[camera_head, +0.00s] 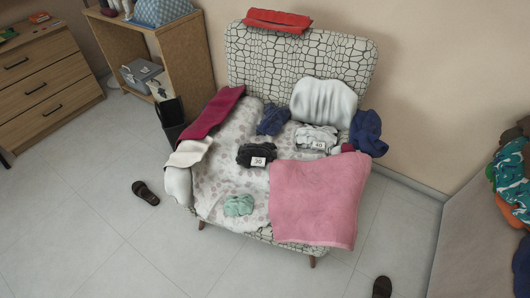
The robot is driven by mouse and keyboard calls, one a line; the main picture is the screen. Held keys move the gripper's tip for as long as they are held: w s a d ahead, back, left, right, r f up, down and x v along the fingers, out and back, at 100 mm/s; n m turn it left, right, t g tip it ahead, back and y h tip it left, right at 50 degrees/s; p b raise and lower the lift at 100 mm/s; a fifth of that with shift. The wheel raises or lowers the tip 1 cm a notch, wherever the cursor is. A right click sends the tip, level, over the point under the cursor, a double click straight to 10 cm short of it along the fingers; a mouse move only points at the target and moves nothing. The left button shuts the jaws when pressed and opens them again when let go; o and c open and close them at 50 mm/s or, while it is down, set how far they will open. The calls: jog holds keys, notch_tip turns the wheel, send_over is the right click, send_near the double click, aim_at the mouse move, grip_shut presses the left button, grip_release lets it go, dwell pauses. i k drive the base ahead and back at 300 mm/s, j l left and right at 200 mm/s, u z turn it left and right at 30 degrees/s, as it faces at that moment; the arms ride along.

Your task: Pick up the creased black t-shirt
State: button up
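The creased black t-shirt (252,152) lies crumpled near the middle of the armchair seat (222,180). A white tag (258,161) marked with a number that looks like 90 shows on its front right side. The pink towel lies just below and to its right, and a dark blue garment lies above it. My gripper is not in view.
A pink towel (315,200), a dark blue garment (272,120), a grey-white garment (316,137) and a green cloth (239,205) also lie on the chair. Slippers (145,193) (382,287) lie on the floor. A wooden shelf (190,60) stands behind left. Floor in front is mostly clear.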

aim_at(251, 155)
jog(key=i+j+u, duration=0.15)
jog(key=i+j, duration=0.3)
jog(key=i+j+u, duration=0.2)
jog(key=i+j, duration=0.2)
jog(key=i, duration=0.15)
jog(key=i+j+u, duration=0.15)
jog(key=i+j, duration=0.15)
jog(key=i, duration=0.2)
jog(key=i+j+u, duration=0.15)
jog(key=i, duration=0.4)
jog(key=j, duration=0.1)
